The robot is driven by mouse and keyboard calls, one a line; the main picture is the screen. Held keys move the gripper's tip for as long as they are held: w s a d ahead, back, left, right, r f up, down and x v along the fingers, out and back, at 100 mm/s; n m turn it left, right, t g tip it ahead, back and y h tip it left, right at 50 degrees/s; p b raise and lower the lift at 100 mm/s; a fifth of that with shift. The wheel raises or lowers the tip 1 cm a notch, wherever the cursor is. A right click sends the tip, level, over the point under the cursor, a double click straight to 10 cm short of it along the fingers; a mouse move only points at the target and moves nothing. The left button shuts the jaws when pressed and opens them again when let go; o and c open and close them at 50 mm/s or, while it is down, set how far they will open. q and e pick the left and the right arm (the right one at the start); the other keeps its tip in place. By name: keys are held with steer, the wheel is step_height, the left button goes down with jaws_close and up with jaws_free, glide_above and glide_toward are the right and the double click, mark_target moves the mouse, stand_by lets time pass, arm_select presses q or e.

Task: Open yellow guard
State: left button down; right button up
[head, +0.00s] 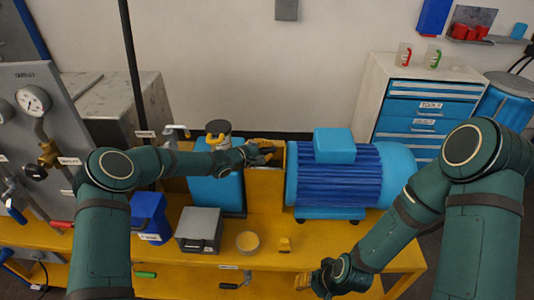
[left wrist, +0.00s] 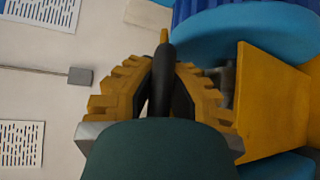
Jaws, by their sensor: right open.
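The yellow guard (head: 265,182) stands on the yellow bench between the blue pump (head: 217,186) and the ribbed blue motor (head: 335,172). My left gripper (head: 266,149) is at the guard's top edge. In the left wrist view its yellow toothed fingers (left wrist: 163,75) flank a dark upright part with a yellow tip, and I cannot tell whether they grip it. A yellow panel (left wrist: 268,100) shows to their right. My right gripper (head: 318,279) is open and empty at the bench's front edge. My left forearm passes over the pump, and my gripper hides part of the guard's top.
A blue bin (head: 150,216) is further left. A gauge panel (head: 32,130) stands at far left, and a drawer cabinet (head: 425,105) behind right.

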arm_select(q)
steer(key=shift+w+r, duration=0.2)
steer(key=shift+r, duration=0.25)
steer(key=c, duration=0.9)
jaws_free()
steer(key=shift+s+r, duration=0.1)
steer(key=shift+s, duration=0.05)
steer(key=v, duration=1.2)
steer(key=shift+o, duration=0.2)
